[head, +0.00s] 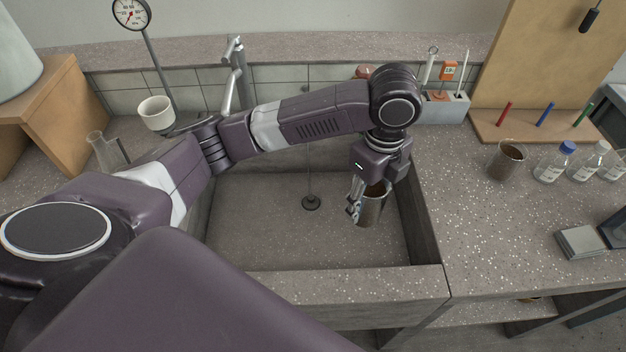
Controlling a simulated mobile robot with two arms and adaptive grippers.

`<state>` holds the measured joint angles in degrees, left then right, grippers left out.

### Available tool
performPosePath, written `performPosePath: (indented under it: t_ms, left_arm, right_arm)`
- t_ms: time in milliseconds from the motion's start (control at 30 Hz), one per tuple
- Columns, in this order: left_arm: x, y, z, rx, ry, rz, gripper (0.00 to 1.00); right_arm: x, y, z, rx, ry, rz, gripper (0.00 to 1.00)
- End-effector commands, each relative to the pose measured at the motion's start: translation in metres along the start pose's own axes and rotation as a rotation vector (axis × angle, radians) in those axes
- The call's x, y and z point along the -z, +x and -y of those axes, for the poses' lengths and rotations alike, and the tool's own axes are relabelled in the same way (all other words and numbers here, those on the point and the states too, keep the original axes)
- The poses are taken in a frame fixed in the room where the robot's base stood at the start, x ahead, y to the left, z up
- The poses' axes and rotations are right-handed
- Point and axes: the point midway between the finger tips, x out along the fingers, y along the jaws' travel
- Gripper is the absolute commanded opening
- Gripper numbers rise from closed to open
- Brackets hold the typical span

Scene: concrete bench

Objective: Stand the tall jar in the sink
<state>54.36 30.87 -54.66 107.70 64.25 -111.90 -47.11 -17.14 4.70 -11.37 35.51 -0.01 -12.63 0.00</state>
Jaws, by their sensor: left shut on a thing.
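The jar's upper right part is hidden by the gripper. I cannot tell whether its base touches the sink floor. My right gripper is not in view.
The drain (311,202) is left of the jar, and the tap (233,75) stands behind the sink. On the right counter are a beaker with brown contents (507,160) and several bottles (554,162). A rack (446,106) stands behind. The sink's left half is clear.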

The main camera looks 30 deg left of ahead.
Motion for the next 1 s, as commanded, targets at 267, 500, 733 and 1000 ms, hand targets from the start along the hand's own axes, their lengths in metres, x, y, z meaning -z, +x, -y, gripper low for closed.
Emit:
performPosePath:
  t_ms: [267,500,733,1000]
  left_arm:
    - [0.000,0.062,-0.002,-0.008,0.011,0.000,0.20]
    - [0.000,0.124,-0.001,-0.006,0.010,0.001,0.20]
    - [0.001,0.154,0.001,-0.002,0.011,0.000,0.20]
    - [0.001,0.183,0.000,-0.004,0.010,0.000,0.20]
  right_arm:
    - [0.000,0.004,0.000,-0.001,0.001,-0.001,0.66]
    - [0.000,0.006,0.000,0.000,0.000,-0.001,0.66]
    - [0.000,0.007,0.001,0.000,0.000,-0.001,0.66]
    - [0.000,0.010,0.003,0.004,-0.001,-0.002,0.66]
